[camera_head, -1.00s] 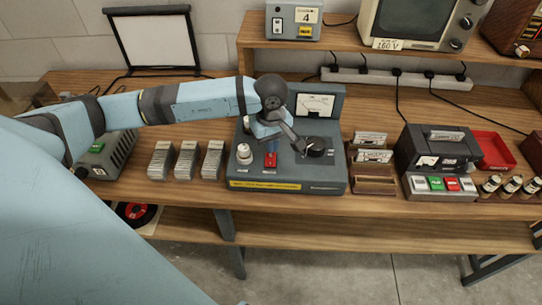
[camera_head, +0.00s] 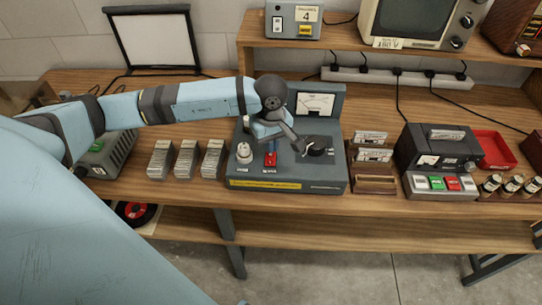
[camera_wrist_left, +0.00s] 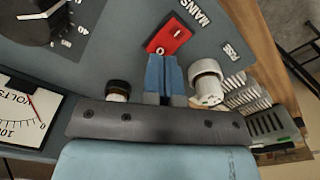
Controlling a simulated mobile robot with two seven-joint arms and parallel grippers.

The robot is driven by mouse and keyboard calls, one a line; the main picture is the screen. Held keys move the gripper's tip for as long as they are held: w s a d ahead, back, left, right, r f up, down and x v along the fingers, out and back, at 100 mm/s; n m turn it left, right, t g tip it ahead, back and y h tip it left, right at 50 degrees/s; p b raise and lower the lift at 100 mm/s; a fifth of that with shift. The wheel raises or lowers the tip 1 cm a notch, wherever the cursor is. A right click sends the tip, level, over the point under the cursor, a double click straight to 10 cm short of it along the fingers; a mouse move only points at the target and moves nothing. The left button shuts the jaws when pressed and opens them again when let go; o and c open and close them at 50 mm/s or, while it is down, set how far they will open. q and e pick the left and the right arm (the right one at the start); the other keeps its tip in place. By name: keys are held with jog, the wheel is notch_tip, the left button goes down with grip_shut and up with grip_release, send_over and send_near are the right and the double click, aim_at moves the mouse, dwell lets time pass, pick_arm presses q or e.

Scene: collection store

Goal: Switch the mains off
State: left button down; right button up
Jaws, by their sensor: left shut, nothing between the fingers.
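The grey bench power unit (camera_head: 325,178) stands in the middle of the bench, with a red rocker switch (camera_head: 270,160) on its front. In the left wrist view the rocker (camera_wrist_left: 168,36) sits by the MAINS lettering and bears I and 0 marks. My left gripper (camera_head: 270,147) is over the unit, shut and empty. In the left wrist view its blue fingertips (camera_wrist_left: 163,60) are right at the 0 end of the rocker; I cannot tell whether they touch. My right gripper is not in view.
A white-capped fuse holder (camera_wrist_left: 207,82) is close beside the fingers. A dark knob (camera_head: 318,146) and a voltmeter (camera_head: 315,104) are also on the unit; the meter needle is near 0. Card stacks (camera_head: 185,158) stand left, card boxes (camera_head: 373,165) right.

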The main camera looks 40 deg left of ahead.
pick_arm(q)
jog(key=shift+f+b, duration=0.9)
jog(key=shift+f, duration=0.15)
jog(key=shift+r, duration=0.15)
dwell(0.3)
jog(key=shift+r+p, duration=1.4)
jog(key=shift+r, duration=2.05)
